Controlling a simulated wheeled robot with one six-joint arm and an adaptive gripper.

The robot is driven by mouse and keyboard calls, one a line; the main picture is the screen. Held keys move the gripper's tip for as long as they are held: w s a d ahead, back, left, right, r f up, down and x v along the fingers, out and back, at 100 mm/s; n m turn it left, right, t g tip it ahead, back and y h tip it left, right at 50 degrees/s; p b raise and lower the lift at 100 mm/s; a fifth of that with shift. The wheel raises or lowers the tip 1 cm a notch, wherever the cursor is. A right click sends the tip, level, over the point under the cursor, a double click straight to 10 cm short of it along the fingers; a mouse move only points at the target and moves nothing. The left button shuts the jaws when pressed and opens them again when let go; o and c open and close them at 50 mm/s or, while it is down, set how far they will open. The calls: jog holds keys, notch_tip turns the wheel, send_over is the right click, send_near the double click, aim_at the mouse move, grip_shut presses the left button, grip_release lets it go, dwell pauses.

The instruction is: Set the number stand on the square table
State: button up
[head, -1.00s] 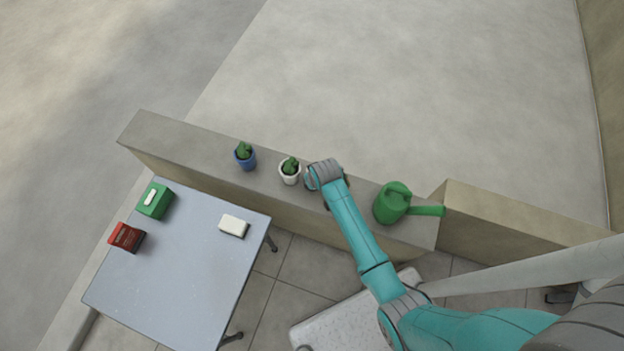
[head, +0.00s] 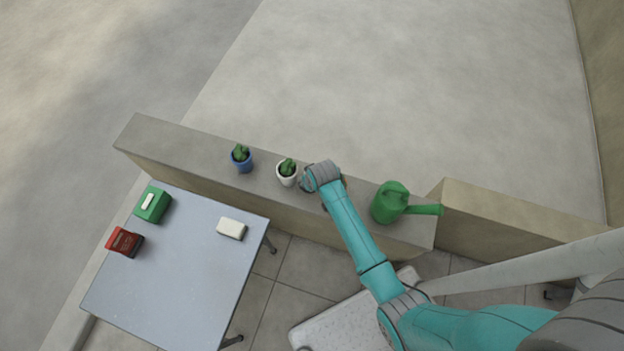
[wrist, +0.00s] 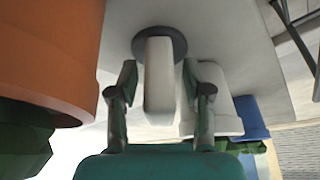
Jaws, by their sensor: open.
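The number stand (wrist: 158,88), a white upright piece on a dark round base (wrist: 178,42), stands in the wrist view on the grey wall top. My gripper (wrist: 159,80) is open, with one finger on each side of the white piece. I cannot tell whether the fingers touch it. No number shows from here. In the head view my arm's end hides the stand and the gripper's fingers. The square table (head: 185,285) is at lower left, with a pale grey top.
An orange pot (wrist: 50,50) is close beside my gripper. A white cactus pot (head: 287,178) and a blue one (head: 242,163) stand along the wall (head: 190,145); a green watering can (head: 390,204) is right. The table bears a green box (head: 153,204), red box (head: 124,242) and white block (head: 231,229); its front is clear.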

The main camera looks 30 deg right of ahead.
jog(key=v, duration=1.1)
jog(key=shift+r, duration=0.35)
jog(key=shift+s, duration=0.15)
jog(key=s+r+t, duration=0.2)
jog(key=s+t, duration=0.3)
jog(key=s, duration=1.3)
jog(key=s+a+r+t, duration=0.1)
jog(key=s+r+t, duration=0.1)
jog(key=s+r, duration=0.7)
jog(key=shift+t, duration=0.3)
jog(key=shift+o, duration=0.5)
jog(key=s+r+t, duration=0.2)
jog(key=s+r, duration=0.4)
jog(key=r, duration=0.6)
jog(key=shift+s+r+t, duration=0.25)
jog(key=shift+t, duration=0.05)
jog(key=shift+s+a, duration=0.1)
jog(key=shift+a, duration=0.1)
